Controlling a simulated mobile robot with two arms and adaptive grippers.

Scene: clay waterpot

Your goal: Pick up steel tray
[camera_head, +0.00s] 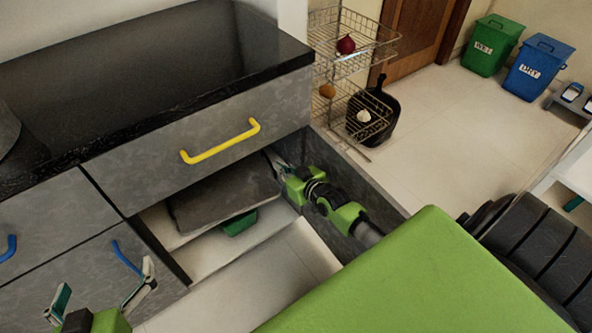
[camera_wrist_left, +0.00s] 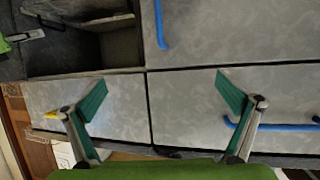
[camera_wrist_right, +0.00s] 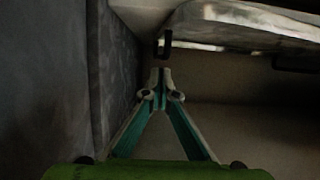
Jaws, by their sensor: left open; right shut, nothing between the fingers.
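A flat grey tray-like slab (camera_head: 222,195), which looks like the steel tray, lies tilted inside the open compartment under the drawer with the yellow handle. A pale, shiny-edged piece, likely the same tray, shows at the top of the right wrist view (camera_wrist_right: 245,22). My right gripper (camera_head: 271,158) reaches into the compartment's right side, by the tray's right end. Its fingertips are closed together with nothing between them (camera_wrist_right: 160,82); they seem apart from the tray. My left gripper (camera_head: 105,282) is open and empty at the lower left, in front of the lower cabinet fronts.
A green object (camera_head: 238,222) lies under the tray. The yellow handle (camera_head: 220,143) sticks out above it, and a blue handle (camera_head: 127,258) is at left. The compartment's side wall (camera_head: 355,175) is close to my right arm. A wire rack (camera_head: 350,60) stands behind.

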